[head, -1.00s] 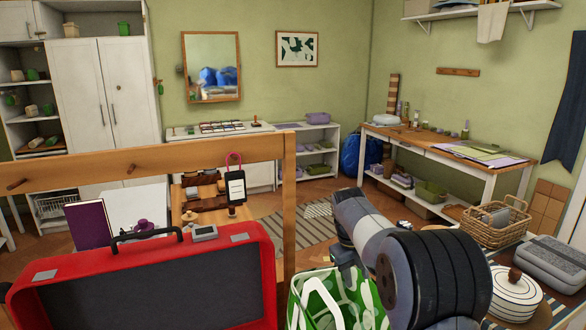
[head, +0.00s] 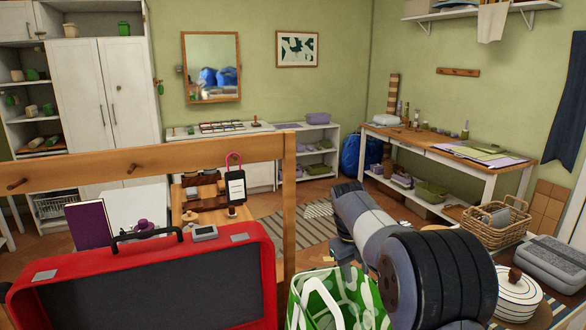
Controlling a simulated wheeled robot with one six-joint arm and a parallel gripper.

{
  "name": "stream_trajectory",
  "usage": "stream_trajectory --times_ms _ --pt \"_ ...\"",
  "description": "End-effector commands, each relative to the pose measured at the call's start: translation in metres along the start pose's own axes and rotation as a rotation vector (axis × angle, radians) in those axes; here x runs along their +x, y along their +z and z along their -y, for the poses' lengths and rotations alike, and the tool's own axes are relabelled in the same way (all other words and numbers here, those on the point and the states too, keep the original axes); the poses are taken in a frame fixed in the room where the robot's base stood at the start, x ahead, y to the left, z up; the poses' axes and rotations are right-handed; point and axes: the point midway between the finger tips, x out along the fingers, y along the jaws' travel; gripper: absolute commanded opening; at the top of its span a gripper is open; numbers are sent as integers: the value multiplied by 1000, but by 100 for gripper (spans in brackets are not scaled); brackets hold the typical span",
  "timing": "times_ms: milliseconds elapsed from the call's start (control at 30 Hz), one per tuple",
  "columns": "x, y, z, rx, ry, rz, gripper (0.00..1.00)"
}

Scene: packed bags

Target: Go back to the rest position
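My arm reaches up from the lower right of the head view, its thick black ringed part nearest the camera and its grey part beyond. A small dark part at its far end, above the bag, may belong to my gripper; no fingers can be made out, so I cannot tell whether it is open or shut, or whether it holds anything. A green and white patterned bag (head: 350,303) stands just below the arm, partly hidden by it.
A red open case (head: 255,262) fills the lower left, before a wooden peg rail (head: 100,166). A wicker basket (head: 497,222), a white lidded pot (head: 517,291) and a grey case (head: 552,262) are at the right. Open floor and a striped rug (head: 305,228) lie beyond.

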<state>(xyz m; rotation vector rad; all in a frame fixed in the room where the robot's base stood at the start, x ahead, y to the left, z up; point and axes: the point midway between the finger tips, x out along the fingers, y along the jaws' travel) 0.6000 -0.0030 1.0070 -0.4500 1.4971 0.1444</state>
Motion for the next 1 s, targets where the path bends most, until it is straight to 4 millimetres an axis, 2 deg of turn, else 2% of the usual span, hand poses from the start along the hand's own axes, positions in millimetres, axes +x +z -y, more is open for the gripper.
stream_trajectory --times_ms 567,600,1000 --pt "-116 -9 2 8 -18 44 35" --pt "-99 -9 1 7 -14 30 35" --pt "-19 -2 0 1 -2 3 35"
